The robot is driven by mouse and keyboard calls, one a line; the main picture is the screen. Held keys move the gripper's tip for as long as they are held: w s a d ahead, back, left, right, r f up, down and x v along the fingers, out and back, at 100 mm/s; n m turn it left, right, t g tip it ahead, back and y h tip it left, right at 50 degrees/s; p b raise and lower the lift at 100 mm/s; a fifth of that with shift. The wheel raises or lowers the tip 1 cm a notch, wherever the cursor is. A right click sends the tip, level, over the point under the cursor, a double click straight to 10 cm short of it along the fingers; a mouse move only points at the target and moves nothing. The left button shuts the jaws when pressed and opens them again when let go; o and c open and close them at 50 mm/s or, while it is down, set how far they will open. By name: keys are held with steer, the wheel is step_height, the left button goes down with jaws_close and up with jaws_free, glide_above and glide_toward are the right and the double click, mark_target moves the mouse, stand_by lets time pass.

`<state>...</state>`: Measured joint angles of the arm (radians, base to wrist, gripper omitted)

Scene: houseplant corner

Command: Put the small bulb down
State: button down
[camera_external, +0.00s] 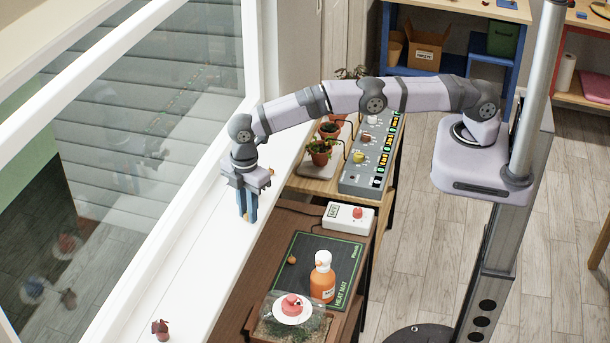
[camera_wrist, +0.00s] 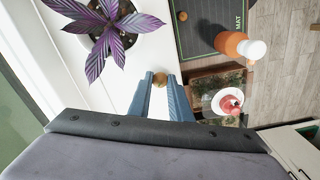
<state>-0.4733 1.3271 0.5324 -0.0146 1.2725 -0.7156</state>
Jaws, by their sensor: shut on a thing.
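My gripper (camera_external: 247,218) points down above the inner edge of the white windowsill (camera_external: 200,240). In the wrist view its two blue fingers (camera_wrist: 159,84) are shut on a small round tan-brown bulb (camera_wrist: 159,79) at their tips.
An orange bottle (camera_external: 322,283) stands on the mat. A white plate (camera_external: 278,313) with a pink thing sits over a clear case. A control box (camera_external: 340,222) is behind the mat. In the wrist view, a purple-leaved plant (camera_wrist: 108,28) stands in a white pot close to my fingers.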

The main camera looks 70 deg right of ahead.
steer(key=shift+f, duration=0.15)
steer(key=c, duration=1.6)
jaws_free()
steer(key=shift+r, duration=0.3)
steer(key=shift+r+b, duration=0.25)
steer(key=shift+b, duration=0.2)
steer(key=shift+s+r+p, duration=0.15)
steer(key=shift+r+p, duration=0.65)
steer(key=shift+r, duration=4.85)
